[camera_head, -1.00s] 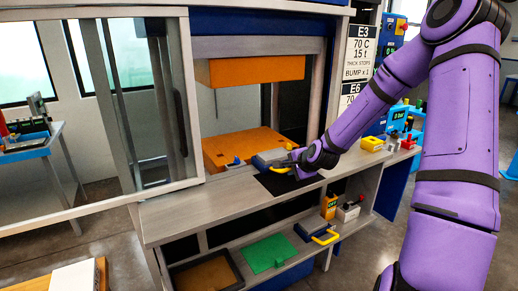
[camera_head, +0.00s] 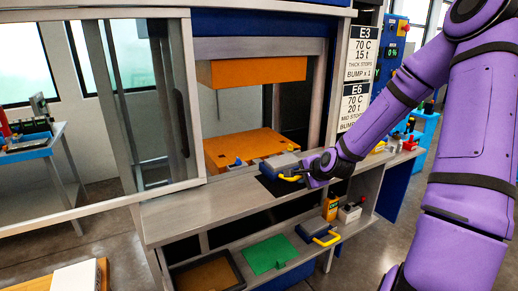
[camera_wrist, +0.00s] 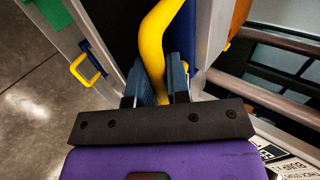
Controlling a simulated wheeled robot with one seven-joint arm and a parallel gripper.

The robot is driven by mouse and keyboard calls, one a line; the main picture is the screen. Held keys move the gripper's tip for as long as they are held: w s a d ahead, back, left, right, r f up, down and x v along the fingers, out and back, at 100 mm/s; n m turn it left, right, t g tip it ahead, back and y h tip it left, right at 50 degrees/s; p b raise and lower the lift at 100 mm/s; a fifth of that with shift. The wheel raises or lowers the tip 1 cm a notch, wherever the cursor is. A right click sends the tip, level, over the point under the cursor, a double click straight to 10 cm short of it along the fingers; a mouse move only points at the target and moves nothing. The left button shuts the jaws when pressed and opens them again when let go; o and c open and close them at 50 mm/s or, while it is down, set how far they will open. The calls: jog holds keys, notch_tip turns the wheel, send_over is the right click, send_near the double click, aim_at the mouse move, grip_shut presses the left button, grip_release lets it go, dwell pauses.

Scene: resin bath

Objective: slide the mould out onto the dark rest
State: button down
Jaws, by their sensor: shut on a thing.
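My gripper (camera_head: 301,174) is shut on the yellow handle from the right. In the wrist view the handle (camera_wrist: 153,40) runs up from between my two dark fingers (camera_wrist: 160,85). The mould's far side is hidden.
The orange upper plate (camera_head: 262,72) hangs above the lower plate (camera_head: 225,150), with a wide gap. A small blue piece lies left of the mould. The bench (camera_head: 190,215) is clear to the left. A similar yellow-handled block (camera_head: 312,230) and a green plate (camera_head: 267,254) lie below.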

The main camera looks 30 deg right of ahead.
jog(key=shift+s+d, duration=0.1)
jog(key=shift+s, duration=1.7)
jog(key=c, duration=1)
grip_release()
